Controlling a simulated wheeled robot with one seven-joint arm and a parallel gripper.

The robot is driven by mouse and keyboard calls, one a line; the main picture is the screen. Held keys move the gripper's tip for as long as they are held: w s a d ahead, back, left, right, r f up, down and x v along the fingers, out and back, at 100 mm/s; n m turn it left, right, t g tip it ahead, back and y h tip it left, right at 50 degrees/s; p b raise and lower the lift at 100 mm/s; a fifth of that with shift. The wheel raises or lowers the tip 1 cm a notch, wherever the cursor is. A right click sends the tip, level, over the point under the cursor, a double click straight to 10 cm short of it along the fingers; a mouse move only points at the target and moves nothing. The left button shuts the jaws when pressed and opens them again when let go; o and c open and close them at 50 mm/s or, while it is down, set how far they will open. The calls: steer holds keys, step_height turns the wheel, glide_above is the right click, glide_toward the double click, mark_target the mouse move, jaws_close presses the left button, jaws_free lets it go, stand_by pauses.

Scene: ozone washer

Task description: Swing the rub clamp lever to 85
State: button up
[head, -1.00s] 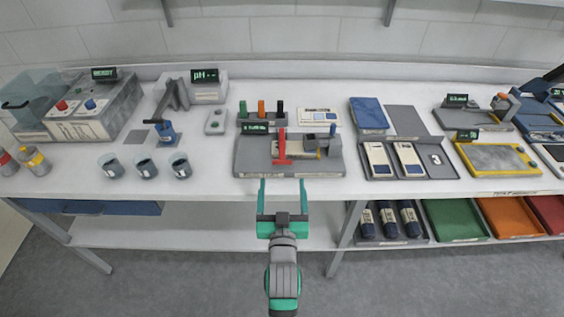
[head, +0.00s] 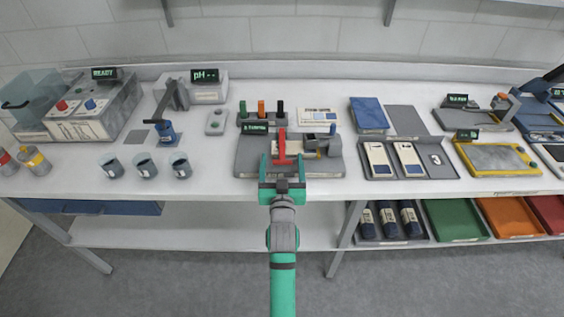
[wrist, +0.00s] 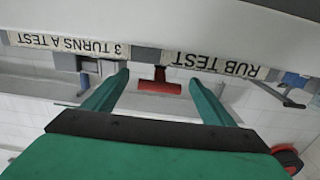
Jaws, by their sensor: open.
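The red clamp lever (head: 281,146) stands on the grey rub test fixture (head: 325,169) at the middle of the bench. Its crossbar end faces the bench's front edge. My gripper (head: 283,167) is open and empty at the front of the fixture, its fingers pointing toward the lever. In the wrist view the lever's red T-shaped end (wrist: 158,87) shows between the two green fingers, with a gap on each side. I cannot tell how deep the lever sits between the fingers. The lever's pivot is hard to make out.
Several coloured posts (head: 261,110) stand behind the fixture. Cups (head: 145,167) stand to the left, and a grey tray (head: 440,166) with cards lies to the right. Bare bench lies left of the fixture.

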steer(key=c, duration=1.5)
steer(key=shift+c, duration=0.2)
steer(key=shift+r, duration=0.35)
